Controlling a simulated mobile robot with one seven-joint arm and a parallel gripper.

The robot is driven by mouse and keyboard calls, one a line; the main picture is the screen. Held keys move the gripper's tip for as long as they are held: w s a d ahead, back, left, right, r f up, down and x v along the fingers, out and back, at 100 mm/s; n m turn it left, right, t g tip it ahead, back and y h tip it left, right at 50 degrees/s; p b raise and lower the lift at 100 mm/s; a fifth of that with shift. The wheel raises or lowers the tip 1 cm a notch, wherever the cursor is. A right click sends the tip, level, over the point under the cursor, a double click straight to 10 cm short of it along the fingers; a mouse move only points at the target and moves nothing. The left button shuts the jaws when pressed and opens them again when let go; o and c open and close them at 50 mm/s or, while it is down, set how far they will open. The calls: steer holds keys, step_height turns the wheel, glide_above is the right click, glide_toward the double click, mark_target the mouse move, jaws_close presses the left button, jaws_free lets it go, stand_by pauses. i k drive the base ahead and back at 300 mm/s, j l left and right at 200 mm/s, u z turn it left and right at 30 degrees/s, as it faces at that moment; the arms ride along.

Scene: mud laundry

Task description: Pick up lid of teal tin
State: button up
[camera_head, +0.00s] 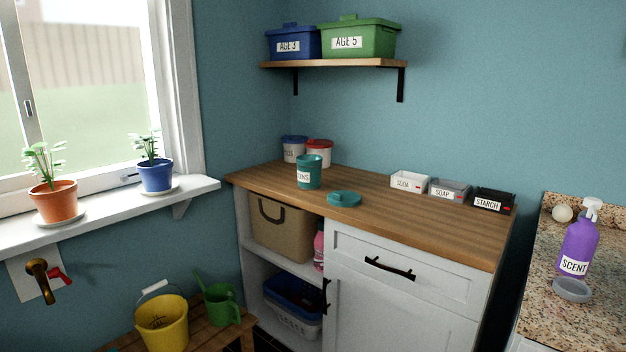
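The teal tin (309,172) stands upright and uncovered on the wooden counter (400,214), with a white label that is partly cut off from view. Its teal lid (344,199) lies flat on the counter, a little in front of and to the right of the tin, apart from it. The lid has a small raised knob on top. My gripper is not in view.
Blue-lidded (294,149) and red-lidded (319,153) tins stand behind the teal tin. Small trays labelled soda (409,181), soap (449,189) and starch (494,201) line the counter's back right. A shelf (335,64) hangs above. The counter's front right is clear.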

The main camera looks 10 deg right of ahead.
mark_target(342, 198)
steer(key=i+z, duration=0.3)
steer(key=i, duration=1.5)
